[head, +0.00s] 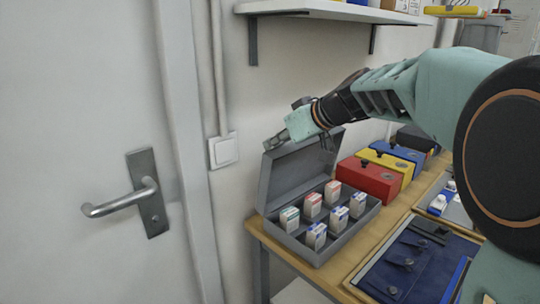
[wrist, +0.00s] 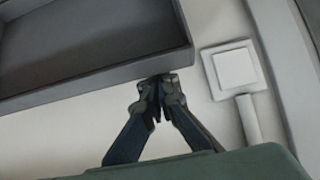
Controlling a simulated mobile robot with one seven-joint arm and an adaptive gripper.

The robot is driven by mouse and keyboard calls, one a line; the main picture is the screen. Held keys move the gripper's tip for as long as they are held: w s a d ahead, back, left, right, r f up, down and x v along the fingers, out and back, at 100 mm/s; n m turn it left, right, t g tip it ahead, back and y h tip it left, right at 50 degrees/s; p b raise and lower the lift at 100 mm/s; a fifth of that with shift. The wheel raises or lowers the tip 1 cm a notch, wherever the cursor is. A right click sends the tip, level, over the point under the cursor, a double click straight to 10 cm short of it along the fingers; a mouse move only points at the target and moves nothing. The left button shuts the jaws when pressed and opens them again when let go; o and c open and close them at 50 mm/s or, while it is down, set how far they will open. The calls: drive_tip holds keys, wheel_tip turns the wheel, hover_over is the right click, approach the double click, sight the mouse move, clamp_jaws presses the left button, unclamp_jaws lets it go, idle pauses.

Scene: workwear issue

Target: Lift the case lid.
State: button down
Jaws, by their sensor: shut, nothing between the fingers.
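The grey case (head: 352,236) stands on the wooden table, holding several small white boxes with red, blue and green marks. Its lid (head: 283,178) stands up at the back, raised well off the base. In the wrist view the lid (wrist: 90,75) fills the upper left as a grey panel with a raised rim. My gripper (head: 272,144) is at the top left corner of the lid. Its shut fingertips (wrist: 158,88) are empty and lie close by the lid's corner; I cannot tell whether they touch it.
Red (head: 368,181), yellow (head: 391,162) and blue (head: 404,148) cases stand right of the grey one. Folded navy clothing (head: 405,262) lies in front. A light switch (head: 223,151) is on the wall behind; it also shows in the wrist view (wrist: 235,68). A shelf (head: 330,12) hangs above.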

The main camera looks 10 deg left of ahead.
sight(281, 152)
drive_tip(key=shift+s+d+f+t+y+b, duration=0.2)
drive_tip(key=shift+s+d+b, duration=0.2)
drive_tip(key=shift+b, duration=1.2)
drive_tip(key=shift+s+d+f+t+y+b, duration=0.25)
drive_tip(key=shift+d+b, duration=0.25)
drive_tip(key=shift+b, duration=1.1)
drive_tip(key=s+d+b, duration=0.1)
drive_tip(key=b, duration=0.2)
drive_tip(key=s+d+b, duration=0.1)
drive_tip(key=b, duration=0.1)
drive_tip(key=s+d+b, duration=0.1)
drive_tip(key=d, duration=0.1)
drive_tip(key=shift+s+d+f+b, duration=0.1)
drive_tip(key=shift+s+f+b, duration=0.1)
drive_tip(key=shift+s+b, duration=0.15)
drive_tip(key=shift+d, duration=0.1)
